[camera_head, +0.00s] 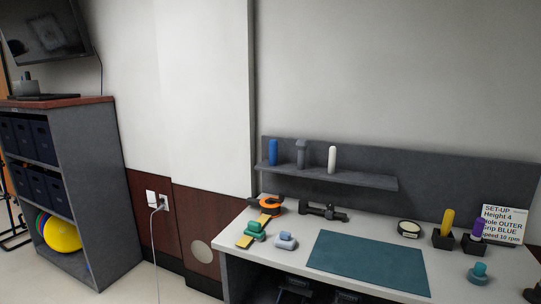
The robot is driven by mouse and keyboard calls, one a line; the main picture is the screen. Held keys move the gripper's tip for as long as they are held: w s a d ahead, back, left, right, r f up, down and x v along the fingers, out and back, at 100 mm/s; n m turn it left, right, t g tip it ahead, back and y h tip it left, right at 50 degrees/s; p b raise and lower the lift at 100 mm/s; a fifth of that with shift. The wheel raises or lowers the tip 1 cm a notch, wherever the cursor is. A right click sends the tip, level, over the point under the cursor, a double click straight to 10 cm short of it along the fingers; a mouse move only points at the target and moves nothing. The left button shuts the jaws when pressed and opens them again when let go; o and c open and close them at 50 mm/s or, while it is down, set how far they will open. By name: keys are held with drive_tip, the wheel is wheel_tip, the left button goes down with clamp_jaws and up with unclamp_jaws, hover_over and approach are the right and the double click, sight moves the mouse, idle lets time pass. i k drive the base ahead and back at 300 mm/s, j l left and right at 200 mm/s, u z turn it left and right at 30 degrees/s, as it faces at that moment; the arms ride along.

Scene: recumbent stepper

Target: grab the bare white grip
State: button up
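The white grip (332,159) is a plain upright cylinder with a rounded top. It stands on the grey shelf (365,182) above the back of the table. It is the rightmost of three upright pieces there, apart from the others. A grey piece with a wider top (301,154) stands to its left, and a blue grip (273,152) stands further left. Nothing covers the white grip. My gripper is not in view.
The table carries a teal mat (368,262), orange-and-black and black parts at the back left, and yellow (447,221) and purple (478,228) grips in dark holders. A set-up card (503,224) stands at right. The shelf right of the white grip is clear.

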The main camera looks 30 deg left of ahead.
sight(332, 150)
drive_tip(key=i+u, duration=0.45)
drive_tip(key=i+l+u, duration=0.25)
drive_tip(key=i+u, duration=0.2)
